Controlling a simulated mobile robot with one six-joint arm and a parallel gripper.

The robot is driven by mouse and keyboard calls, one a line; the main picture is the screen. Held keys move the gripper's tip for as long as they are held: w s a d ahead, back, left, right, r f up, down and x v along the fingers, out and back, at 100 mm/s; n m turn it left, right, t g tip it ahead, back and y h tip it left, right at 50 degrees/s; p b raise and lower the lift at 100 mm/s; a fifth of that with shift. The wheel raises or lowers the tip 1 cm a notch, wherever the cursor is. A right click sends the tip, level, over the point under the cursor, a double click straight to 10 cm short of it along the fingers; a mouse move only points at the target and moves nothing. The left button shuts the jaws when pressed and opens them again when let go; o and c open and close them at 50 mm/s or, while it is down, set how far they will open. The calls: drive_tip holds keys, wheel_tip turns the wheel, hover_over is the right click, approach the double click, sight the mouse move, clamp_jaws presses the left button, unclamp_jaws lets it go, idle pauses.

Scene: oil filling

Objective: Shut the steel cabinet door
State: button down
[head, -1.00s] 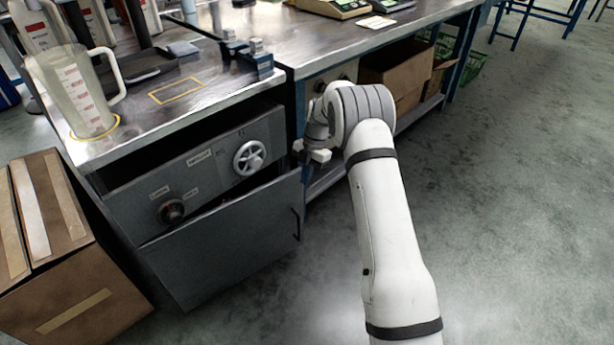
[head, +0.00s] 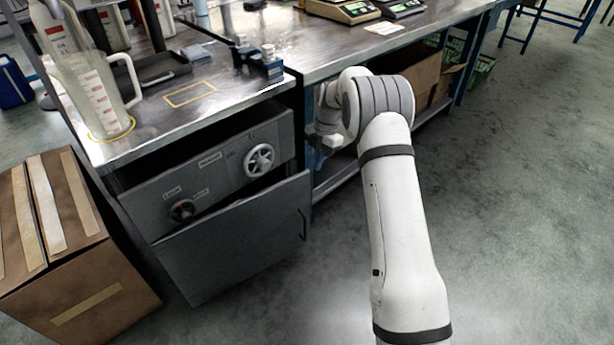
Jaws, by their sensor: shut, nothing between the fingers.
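The steel cabinet door (head: 240,238) is a flat grey panel that stands ajar. It leans out from the front of the cabinet (head: 222,172), with a dark gap above its top edge. A dark handle (head: 303,225) is near its right edge. My gripper (head: 322,146) is just right of and above the door's upper right corner, in front of the bench's blue leg. It appears apart from the door and is shut and empty. It is small, and my arm's wrist partly hides it.
A cardboard box (head: 75,255) stands on the floor left of the cabinet. A jug (head: 95,98) stands on the steel top (head: 215,112) above. The floor (head: 510,220) at right is clear.

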drive_tip(key=w+d+f+m+t+h, duration=0.25)
drive_tip(key=d+f+m+t, duration=0.35)
drive_tip(key=f, duration=0.6)
drive_tip(key=m+t+y, duration=1)
drive_tip(key=m+t, duration=0.2)
drive_tip(key=m, duration=0.2)
approach(294, 183)
drive_tip(key=shift+h, duration=0.25)
drive_tip(key=b+x, duration=0.2)
drive_tip(key=x, duration=0.4)
drive_tip(key=shift+w+a+r, duration=0.1)
drive_tip(key=shift+w+a, duration=0.15)
drive_tip(key=shift+w, duration=0.05)
